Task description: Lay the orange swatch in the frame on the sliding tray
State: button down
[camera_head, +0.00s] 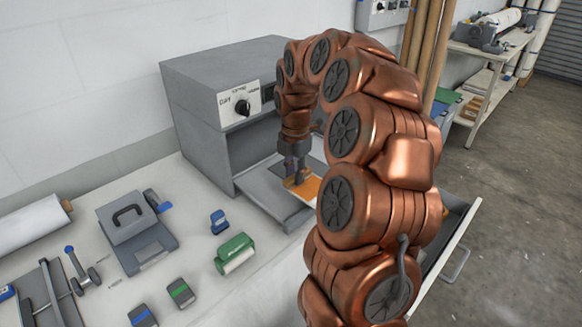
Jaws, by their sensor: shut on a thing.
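My gripper (297,178) points down over the sliding tray (262,188) at the front of the grey press. It is shut on the orange swatch (308,188), a flat orange piece with a pale edge. The swatch is at or just above the tray; I cannot tell whether it touches. My arm hides the right part of the tray and probably some of the swatch. The frame on the tray cannot be made out clearly.
The grey press (190,105) with its dial stands behind the tray. On the bench are a grey clamp device (135,235), a green roller (235,254), a blue stamp-like item (219,221) and small blocks. An open drawer (455,235) juts out at right.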

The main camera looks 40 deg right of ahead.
jog(key=w+d, duration=0.1)
jog(key=w, duration=0.1)
jog(key=w+d+p, duration=0.1)
jog(key=w, duration=0.1)
jog(key=w+d+p, duration=0.1)
jog(key=w, duration=0.1)
jog(key=shift+f, duration=0.35)
jog(key=shift+s+f+p, duration=0.1)
jog(key=shift+f+p, duration=0.75)
jog(key=shift+f, duration=0.9)
jog(key=shift+f, duration=0.2)
jog(key=c, duration=1)
grip_release()
jog(key=shift+r, duration=0.1)
